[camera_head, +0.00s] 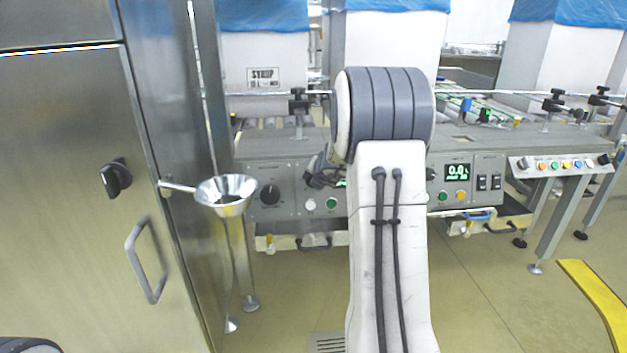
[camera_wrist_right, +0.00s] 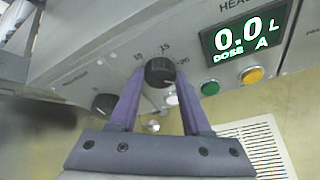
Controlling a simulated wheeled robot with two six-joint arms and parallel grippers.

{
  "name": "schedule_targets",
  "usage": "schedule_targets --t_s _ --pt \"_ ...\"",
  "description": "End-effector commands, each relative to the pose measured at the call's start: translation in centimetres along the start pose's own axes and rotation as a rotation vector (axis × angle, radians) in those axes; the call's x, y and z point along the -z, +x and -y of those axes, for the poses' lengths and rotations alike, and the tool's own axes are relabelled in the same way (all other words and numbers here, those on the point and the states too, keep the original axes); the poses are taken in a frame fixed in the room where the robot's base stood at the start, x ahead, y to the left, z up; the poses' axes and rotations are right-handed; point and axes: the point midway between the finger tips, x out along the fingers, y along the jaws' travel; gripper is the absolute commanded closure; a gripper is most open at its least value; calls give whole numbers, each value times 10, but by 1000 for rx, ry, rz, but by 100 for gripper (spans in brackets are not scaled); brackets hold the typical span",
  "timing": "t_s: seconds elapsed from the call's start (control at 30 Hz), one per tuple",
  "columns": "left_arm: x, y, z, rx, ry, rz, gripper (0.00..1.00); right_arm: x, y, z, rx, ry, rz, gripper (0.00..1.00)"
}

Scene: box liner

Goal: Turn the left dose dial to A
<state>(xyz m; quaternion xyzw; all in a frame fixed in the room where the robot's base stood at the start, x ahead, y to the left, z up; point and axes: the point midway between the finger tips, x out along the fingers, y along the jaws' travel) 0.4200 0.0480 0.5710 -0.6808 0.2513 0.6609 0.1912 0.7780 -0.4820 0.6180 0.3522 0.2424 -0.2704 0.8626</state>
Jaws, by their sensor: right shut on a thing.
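The black dial (camera_wrist_right: 158,72) sits on the grey panel, with marks 10, 15 and 20 printed around it in the right wrist view. My right gripper (camera_wrist_right: 152,82) is shut on this dial, with a purple finger on each side. In the head view the right gripper (camera_head: 320,176) shows partly at the panel, and my arm hides much of it and the dial. The display (camera_wrist_right: 245,33) to the dial's right reads 0.0 L, DOSE A. The dial's pointer is too small to read. My left gripper is not in view.
Another black dial (camera_head: 270,192) is on the panel to the left. A white button (camera_head: 310,204) and a green button (camera_head: 331,203) lie low on the panel. A steel funnel (camera_head: 227,193) juts out from the left, near a steel cabinet (camera_head: 70,200) with a handle.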

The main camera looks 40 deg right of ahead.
Motion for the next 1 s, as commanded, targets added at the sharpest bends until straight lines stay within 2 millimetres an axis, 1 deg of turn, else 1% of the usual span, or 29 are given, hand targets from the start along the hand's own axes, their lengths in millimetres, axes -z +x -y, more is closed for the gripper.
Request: schedule_targets --t_s 0.2,0.4,0.97,1.0 --pt "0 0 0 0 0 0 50 1 1 2 -42 122 -9 100" --pt "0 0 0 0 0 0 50 1 1 2 -65 186 -14 100" --pt "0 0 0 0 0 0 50 2 1 2 -76 214 -17 100" --pt "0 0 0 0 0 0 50 2 1 2 -76 214 -17 44"
